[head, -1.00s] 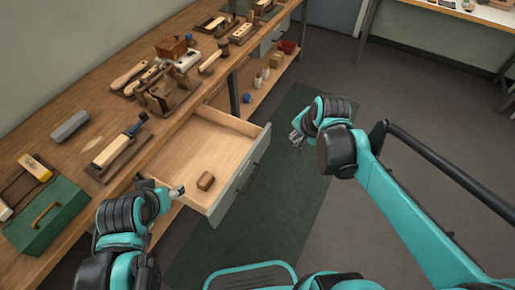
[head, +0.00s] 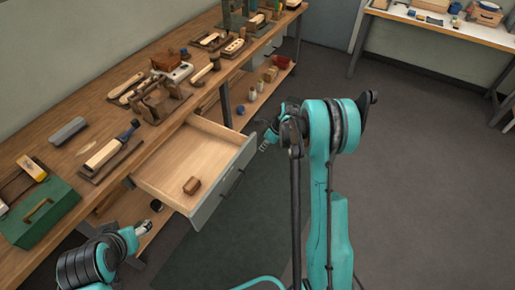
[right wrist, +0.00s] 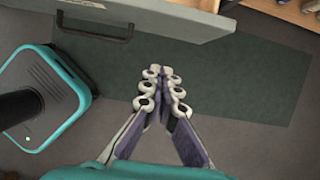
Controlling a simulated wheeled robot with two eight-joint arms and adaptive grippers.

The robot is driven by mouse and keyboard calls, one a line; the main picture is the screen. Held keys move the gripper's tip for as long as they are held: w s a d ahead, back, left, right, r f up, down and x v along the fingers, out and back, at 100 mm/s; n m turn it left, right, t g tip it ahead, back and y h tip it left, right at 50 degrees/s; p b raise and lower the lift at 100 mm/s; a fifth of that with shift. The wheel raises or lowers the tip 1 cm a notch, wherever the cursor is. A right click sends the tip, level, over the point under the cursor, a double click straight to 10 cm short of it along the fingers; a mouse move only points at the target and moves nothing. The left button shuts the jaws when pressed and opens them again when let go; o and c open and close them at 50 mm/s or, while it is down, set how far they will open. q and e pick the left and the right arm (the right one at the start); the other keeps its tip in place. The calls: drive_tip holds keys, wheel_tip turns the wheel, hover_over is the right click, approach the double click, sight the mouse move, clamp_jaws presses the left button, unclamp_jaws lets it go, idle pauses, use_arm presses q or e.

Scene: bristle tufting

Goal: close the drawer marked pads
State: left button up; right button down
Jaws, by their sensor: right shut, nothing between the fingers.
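An open drawer (head: 207,135) sticks out from under the workbench, with a small brown block (head: 191,185) inside. Its grey-green front (head: 213,197) has a dark handle (head: 232,182); I cannot read any marking on it. My right gripper (head: 263,147) is beside the far end of the drawer front, on its outer side. In the right wrist view the drawer front (right wrist: 165,18) and handle (right wrist: 95,28) lie across the top, and my shut, empty right fingers (right wrist: 161,85) point toward the front, apart from it. My left gripper (head: 144,228) is near the drawer's near side; its jaw opening is unclear.
The wooden bench (head: 98,110) carries brushes, tools and a green box (head: 38,213). Another drawer (head: 262,48) sits shut farther along. A lower shelf (head: 246,106) holds small items. Open floor (head: 420,170) lies to the right, and a dark mat (head: 215,240) lies below the drawer.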

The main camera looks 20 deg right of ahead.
sight(250, 150)
use_arm(q)
drive_tip(key=shift+f+b, duration=1.95)
drive_tip(key=shift+f, duration=0.2)
use_arm(e)
drive_tip(key=shift+w+a+f, duration=0.7)
drive_tip(key=shift+w+f, duration=0.25)
drive_tip(key=shift+f, duration=0.3)
drive_tip(key=shift+w+a+f, duration=0.75)
drive_tip(key=shift+w+f, duration=0.15)
drive_tip(key=shift+f, duration=0.4)
drive_tip(key=shift+w+a+f, duration=0.7)
drive_tip(key=shift+w+f, duration=0.25)
drive_tip(key=shift+f, duration=0.3)
